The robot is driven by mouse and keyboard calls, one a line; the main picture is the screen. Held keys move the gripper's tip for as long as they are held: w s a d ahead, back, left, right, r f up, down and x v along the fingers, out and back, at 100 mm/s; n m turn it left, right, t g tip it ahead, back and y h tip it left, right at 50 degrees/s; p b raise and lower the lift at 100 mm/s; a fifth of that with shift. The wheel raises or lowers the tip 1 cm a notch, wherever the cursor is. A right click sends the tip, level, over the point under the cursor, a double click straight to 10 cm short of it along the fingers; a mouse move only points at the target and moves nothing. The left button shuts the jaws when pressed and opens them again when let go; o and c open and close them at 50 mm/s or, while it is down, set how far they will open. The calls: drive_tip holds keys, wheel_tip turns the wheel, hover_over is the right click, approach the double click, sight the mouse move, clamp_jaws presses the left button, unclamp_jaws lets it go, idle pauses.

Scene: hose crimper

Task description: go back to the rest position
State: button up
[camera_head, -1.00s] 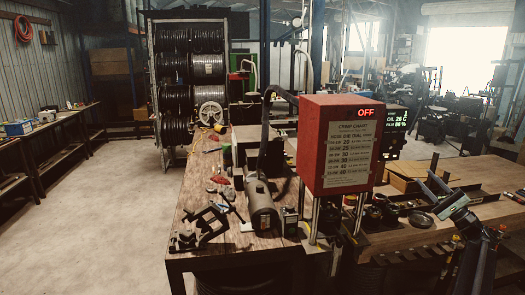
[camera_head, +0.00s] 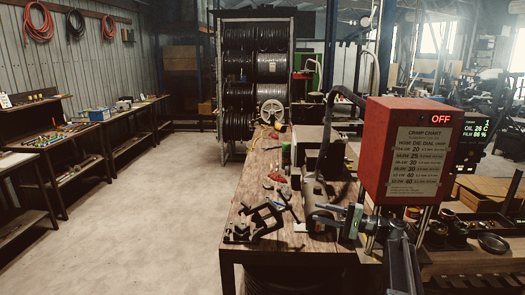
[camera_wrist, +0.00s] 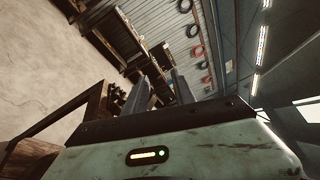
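My gripper (camera_head: 320,213) is in front of the bench, at the lower middle of the head view, pointing left. In the wrist view its two fingers (camera_wrist: 158,82) stand apart with nothing between them, so it is open and empty. The red crimper box (camera_head: 418,150) with its crimp chart and lit "OFF" sign stands on posts just right of my gripper. My arm partly covers the lower posts and the bench edge.
The wooden bench (camera_head: 245,205) holds a dark clamp-like tool (camera_head: 262,222) and small parts left of my gripper. A hose-reel rack (camera_head: 257,75) stands behind. A side bench (camera_head: 75,140) lines the left wall. The floor (camera_head: 180,200) between is clear.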

drive_tip(key=s+a+f+n+g+h, duration=0.1)
drive_tip(key=s+a+f+g+h, duration=0.2)
drive_tip(key=a, duration=0.4)
drive_tip(key=s+a+f+n+g, duration=0.1)
drive_tip(key=s+a+f+n, duration=0.15)
drive_tip(key=a+f, duration=0.3)
drive_tip(key=s+a+f+n+g+h, duration=0.25)
drive_tip(key=s+a+f+h, duration=0.3)
drive_tip(key=s+f, duration=0.4)
drive_tip(key=s+d+f+n+h, duration=0.1)
drive_tip(key=s+d+f+h, duration=0.1)
drive_tip(key=d, duration=0.4)
drive_tip(key=s+d+f+n+h, duration=0.1)
drive_tip(key=s+d+f+h, duration=0.2)
drive_tip(key=d+f+h, duration=0.2)
drive_tip(key=d+g+h, duration=0.1)
drive_tip(key=d+h, duration=0.1)
drive_tip(key=shift+s+d+f, duration=0.3)
drive_tip(key=shift+s, duration=0.05)
